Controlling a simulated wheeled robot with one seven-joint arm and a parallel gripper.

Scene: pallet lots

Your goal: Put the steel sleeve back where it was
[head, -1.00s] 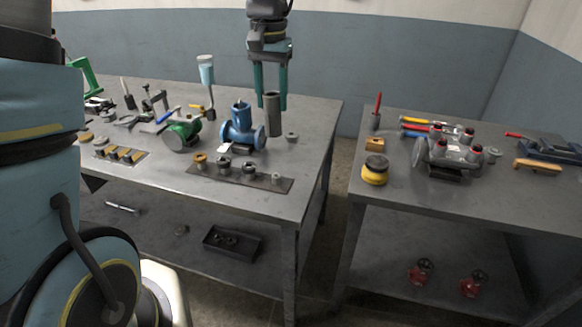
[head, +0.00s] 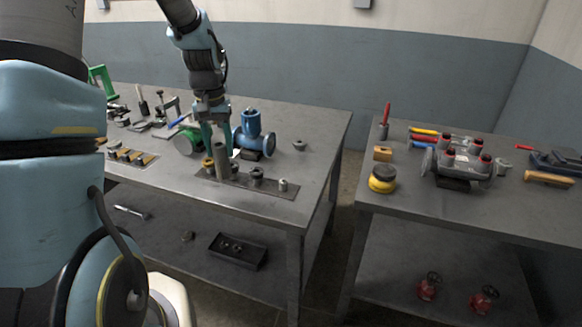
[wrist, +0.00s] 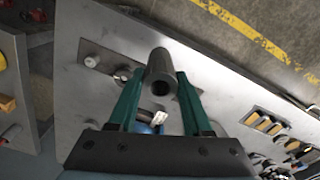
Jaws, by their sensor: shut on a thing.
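The steel sleeve (head: 222,163) is a plain grey upright tube. My gripper (head: 217,145) is shut on it, with a green finger on either side. In the wrist view the sleeve (wrist: 161,70) stands between my fingers (wrist: 157,82), its open end facing the camera. In the head view its lower end is at the dark flat plate (head: 270,187) near the table's front edge; I cannot tell whether it touches. A brass fitting (head: 208,166) is just left of it, and a dark fitting (head: 256,174) and a small pale one (head: 283,184) are to its right.
A blue valve body (head: 250,128) and a green pump-like part (head: 188,143) stand close behind my gripper. A small grey nut (head: 299,145) sits to the right. The table's right end is mostly clear. A second table (head: 400,205) stands across a gap.

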